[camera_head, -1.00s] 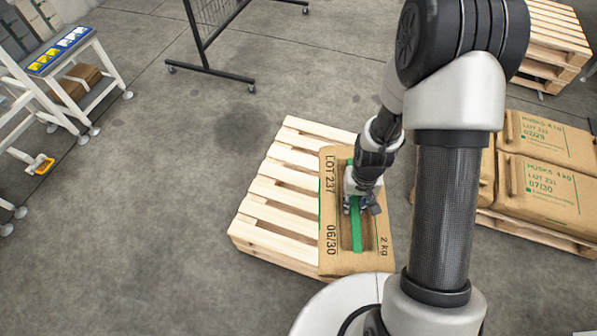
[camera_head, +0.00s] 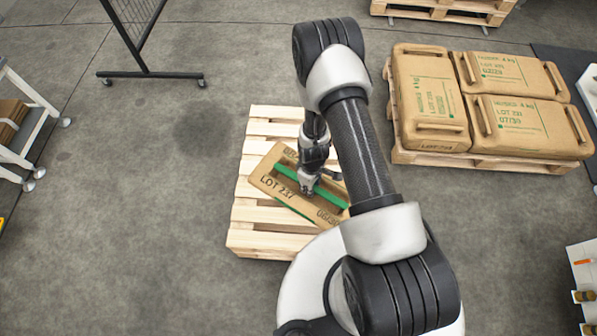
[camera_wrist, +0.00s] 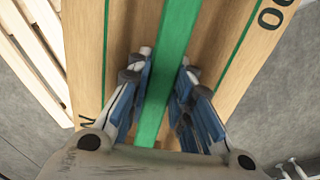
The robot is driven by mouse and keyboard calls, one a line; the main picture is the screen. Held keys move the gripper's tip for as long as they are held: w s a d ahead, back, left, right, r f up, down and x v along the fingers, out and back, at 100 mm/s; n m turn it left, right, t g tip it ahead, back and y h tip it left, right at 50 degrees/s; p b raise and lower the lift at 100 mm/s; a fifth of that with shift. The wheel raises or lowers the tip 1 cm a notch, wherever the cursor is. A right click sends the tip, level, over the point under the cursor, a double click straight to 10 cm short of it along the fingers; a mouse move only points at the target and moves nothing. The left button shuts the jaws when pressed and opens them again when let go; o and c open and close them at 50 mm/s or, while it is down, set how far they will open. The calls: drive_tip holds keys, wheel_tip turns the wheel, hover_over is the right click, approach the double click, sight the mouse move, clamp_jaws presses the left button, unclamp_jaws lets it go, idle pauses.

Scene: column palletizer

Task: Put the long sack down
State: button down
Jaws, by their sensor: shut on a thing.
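The long sack (camera_head: 272,184) is brown with a green stripe and the print "LOT 237". In the head view it lies at a slant over the wooden pallet (camera_head: 252,213); whether it touches the slats I cannot tell. My gripper (camera_head: 308,188) is above the sack's middle, shut on its green strip. In the wrist view the gripper's fingers (camera_wrist: 160,105) stand on both sides of the green strip, with the sack (camera_wrist: 248,50) filling the middle. My arm hides the sack's right part in the head view.
A second pallet (camera_head: 430,160) at the right bears several brown sacks (camera_head: 520,125). Another pallet (camera_head: 445,8) is at the top. A black mesh stand (camera_head: 140,40) is at the upper left, and a white rack (camera_head: 30,150) at the left edge. The floor left of the near pallet is clear.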

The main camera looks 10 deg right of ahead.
drive_tip(key=s+f+n+b, duration=0.1)
drive_tip(key=s+f+n, duration=0.15)
drive_tip(key=f, duration=0.45)
drive_tip(key=s+f+n, duration=0.2)
drive_tip(key=f+n, duration=0.1)
drive_tip(key=f, duration=0.3)
drive_tip(key=b, duration=0.8)
hover_over(310, 225)
drive_tip(key=s, duration=0.1)
drive_tip(key=f, duration=2)
drive_tip(key=shift+a+f, duration=0.1)
drive_tip(key=shift+a, duration=0.15)
drive_tip(key=shift+f, duration=0.15)
drive_tip(key=c, duration=1.4)
unclamp_jaws()
drive_tip(key=shift+s, duration=0.2)
drive_tip(key=shift+c, duration=0.2)
